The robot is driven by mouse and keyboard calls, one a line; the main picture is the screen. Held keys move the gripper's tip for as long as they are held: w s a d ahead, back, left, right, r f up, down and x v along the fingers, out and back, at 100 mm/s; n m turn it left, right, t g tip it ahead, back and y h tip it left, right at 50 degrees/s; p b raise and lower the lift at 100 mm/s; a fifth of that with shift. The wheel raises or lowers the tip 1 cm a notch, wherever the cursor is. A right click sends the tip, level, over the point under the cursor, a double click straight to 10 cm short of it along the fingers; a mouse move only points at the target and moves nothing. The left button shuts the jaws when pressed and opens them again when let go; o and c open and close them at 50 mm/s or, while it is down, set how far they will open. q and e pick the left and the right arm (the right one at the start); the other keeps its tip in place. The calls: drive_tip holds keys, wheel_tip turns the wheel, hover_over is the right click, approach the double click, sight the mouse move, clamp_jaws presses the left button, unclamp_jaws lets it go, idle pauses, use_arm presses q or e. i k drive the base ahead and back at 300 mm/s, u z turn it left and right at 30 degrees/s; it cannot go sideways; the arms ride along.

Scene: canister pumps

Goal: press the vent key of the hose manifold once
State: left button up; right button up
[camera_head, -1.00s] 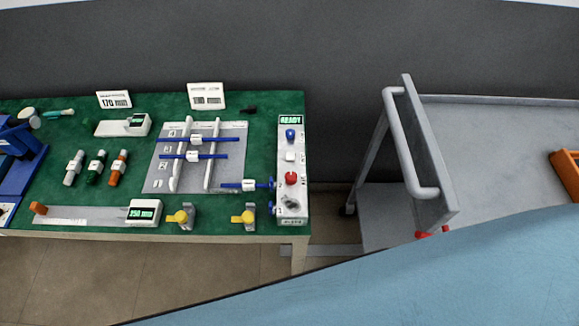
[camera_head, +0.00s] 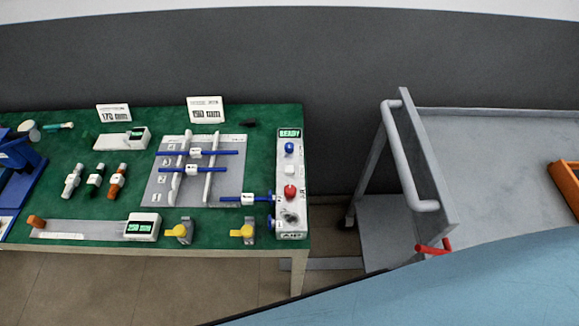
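A grey upright-looking panel box (camera_head: 291,215), which I take for the hose manifold, sits at the right end of the green bench. Its green display (camera_head: 290,133) reads READY. Below the display are a blue button (camera_head: 289,147), a small white button (camera_head: 290,170), a red button (camera_head: 290,192) and a dark round knob (camera_head: 290,216). The key labels are too small to read, so I cannot tell which is the vent key. A blue hose piece (camera_head: 247,199) with a white middle meets the panel's left side. Neither gripper is in view.
The green bench (camera_head: 215,222) holds a grey rack board (camera_head: 221,186) with blue rods, yellow-handled clamps (camera_head: 243,232) and a measuring unit (camera_head: 141,227). A grey cart (camera_head: 500,150) stands to the right, past a floor gap. A pale blue surface (camera_head: 480,285) fills the lower right.

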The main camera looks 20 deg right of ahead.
sight(290, 169)
drive_tip(key=z, duration=0.6)
drive_tip(key=k, duration=1.35)
drive_tip(key=z, duration=0.35)
drive_tip(key=i, duration=0.3)
drive_tip(key=u, duration=1.05)
drive_tip(key=i, duration=1.4)
drive_tip(key=z, duration=0.7)
